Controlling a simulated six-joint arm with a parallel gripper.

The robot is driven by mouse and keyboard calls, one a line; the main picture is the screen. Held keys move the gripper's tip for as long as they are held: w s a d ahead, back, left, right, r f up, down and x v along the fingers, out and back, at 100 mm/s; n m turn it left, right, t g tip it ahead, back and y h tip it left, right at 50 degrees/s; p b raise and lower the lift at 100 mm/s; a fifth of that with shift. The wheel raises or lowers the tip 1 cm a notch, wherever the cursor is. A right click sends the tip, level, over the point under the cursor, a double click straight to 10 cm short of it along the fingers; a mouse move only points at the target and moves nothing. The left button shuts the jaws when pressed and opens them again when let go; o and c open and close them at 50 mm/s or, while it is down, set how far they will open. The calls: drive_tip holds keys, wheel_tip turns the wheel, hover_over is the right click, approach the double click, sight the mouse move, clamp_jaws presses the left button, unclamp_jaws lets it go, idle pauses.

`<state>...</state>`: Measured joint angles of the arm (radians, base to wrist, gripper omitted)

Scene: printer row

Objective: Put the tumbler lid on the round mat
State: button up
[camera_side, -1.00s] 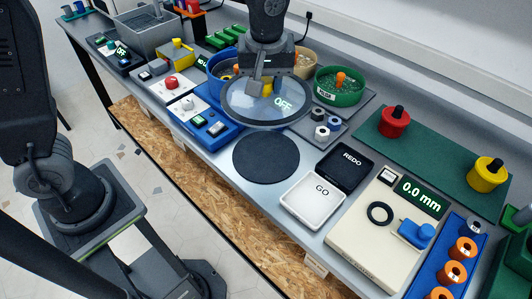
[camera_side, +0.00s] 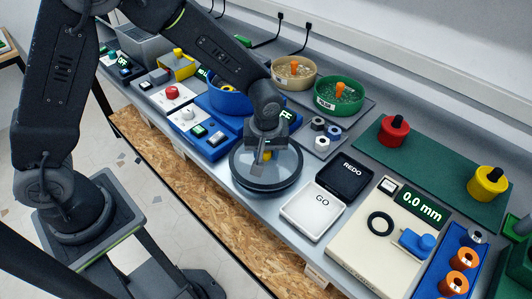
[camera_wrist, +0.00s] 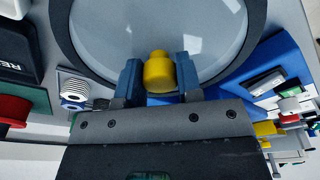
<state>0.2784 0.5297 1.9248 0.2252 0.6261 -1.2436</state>
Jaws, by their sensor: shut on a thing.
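The tumbler lid (camera_side: 281,173) is a clear round disc with a dark rim and a yellow knob (camera_wrist: 159,72). My gripper (camera_side: 264,155) is shut on the yellow knob, with a blue-grey finger on each side of it in the wrist view. In the side view the lid is over the round mat (camera_side: 263,188), a dark disc that shows through the lid and is mostly covered by it. I cannot tell whether the lid touches the mat or hangs just above it.
The white GO pad (camera_side: 312,211) and black REDO pad (camera_side: 345,177) lie close to the right. A blue bowl (camera_side: 228,101) on a blue machine stands behind to the left. Green (camera_side: 338,98) and tan (camera_side: 293,73) bowls stand at the back. The bench's front edge is near.

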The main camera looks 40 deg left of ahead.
drive_tip(key=shift+f, duration=0.55)
drive_tip(key=shift+f, duration=0.1)
drive_tip(key=o, duration=1)
wheel_tip(320, 180, up, 11)
drive_tip(key=s+d, duration=0.1)
drive_tip(key=s+a+r+m+t, duration=0.1)
drive_tip(key=s+a+r+m, duration=0.2)
drive_tip(key=s, duration=0.3)
drive_tip(key=s+a+r+m+t, duration=0.2)
drive_tip(key=s+a+r+m, duration=0.1)
drive_tip(key=s+r, duration=0.2)
drive_tip(key=s+a+r+m+t+h, duration=0.1)
drive_tip(key=s+a+r+m, duration=0.2)
drive_tip(key=s, duration=0.4)
drive_tip(key=shift+a+r, duration=0.45)
drive_tip(key=shift+r, duration=0.05)
